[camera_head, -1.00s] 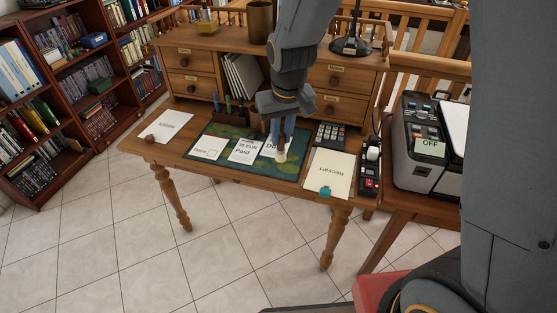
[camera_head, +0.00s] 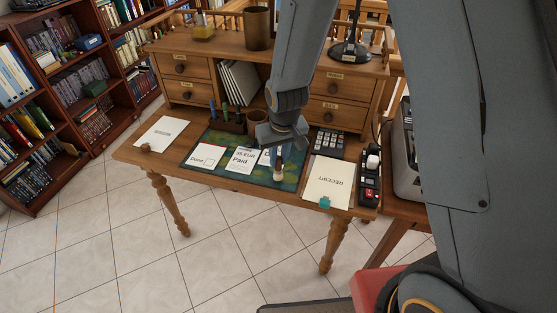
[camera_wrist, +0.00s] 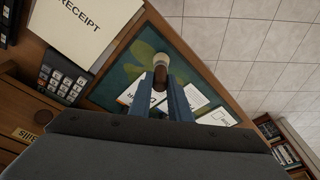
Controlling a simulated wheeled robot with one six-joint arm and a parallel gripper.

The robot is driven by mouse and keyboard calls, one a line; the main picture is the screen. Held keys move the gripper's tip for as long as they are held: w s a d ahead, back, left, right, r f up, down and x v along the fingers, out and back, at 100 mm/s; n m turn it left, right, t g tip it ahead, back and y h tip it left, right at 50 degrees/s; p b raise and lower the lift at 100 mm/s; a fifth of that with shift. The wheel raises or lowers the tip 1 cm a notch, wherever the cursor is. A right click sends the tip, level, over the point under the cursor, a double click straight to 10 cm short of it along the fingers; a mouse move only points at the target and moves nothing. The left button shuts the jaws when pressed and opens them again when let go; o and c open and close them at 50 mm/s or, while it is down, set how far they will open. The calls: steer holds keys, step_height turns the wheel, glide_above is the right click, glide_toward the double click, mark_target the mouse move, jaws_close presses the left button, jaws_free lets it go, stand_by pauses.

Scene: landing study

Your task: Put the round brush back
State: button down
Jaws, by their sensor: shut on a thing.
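My gripper (camera_head: 279,157) is shut on the round brush, over the front part of the dark green desk mat (camera_head: 262,178). The brush (camera_head: 278,172) hangs below the fingers with its pale bristle end down. In the wrist view the brush (camera_wrist: 161,62) shows its cream tip and brown handle between my two blue-grey fingers (camera_wrist: 161,92). Whether the tip touches the mat is unclear. A dark pen holder (camera_head: 228,122) with several pens stands at the mat's back edge. A brown cup (camera_head: 256,116) stands beside it, partly hidden by my arm.
Paper cards, one reading Paid (camera_head: 241,160), lie on the mat. A receipt sheet (camera_head: 328,180) with a teal clip, a calculator (camera_head: 328,144) and a card terminal (camera_head: 369,185) are to the right. A white sheet (camera_head: 162,133) lies at left. Drawers stand behind.

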steer(key=shift+x, duration=0.8)
steer(key=shift+s, duration=0.2)
steer(key=shift+f, duration=0.15)
steer(key=c, duration=1.6)
jaws_free()
steer(key=shift+c, duration=0.2)
steer(key=a+b+v, duration=0.1)
steer(key=b+v, duration=0.1)
steer(key=v, duration=0.9)
steer(key=s+d+r+m+g, duration=0.1)
steer(key=s+d+r+m, duration=0.1)
steer(key=s+d, duration=1)
steer(key=d+m, duration=0.1)
steer(key=d, duration=0.2)
steer(key=shift+s+d+h, duration=0.2)
steer(key=shift+s+h, duration=0.1)
steer(key=shift+s, duration=0.05)
steer(key=shift+r, duration=0.1)
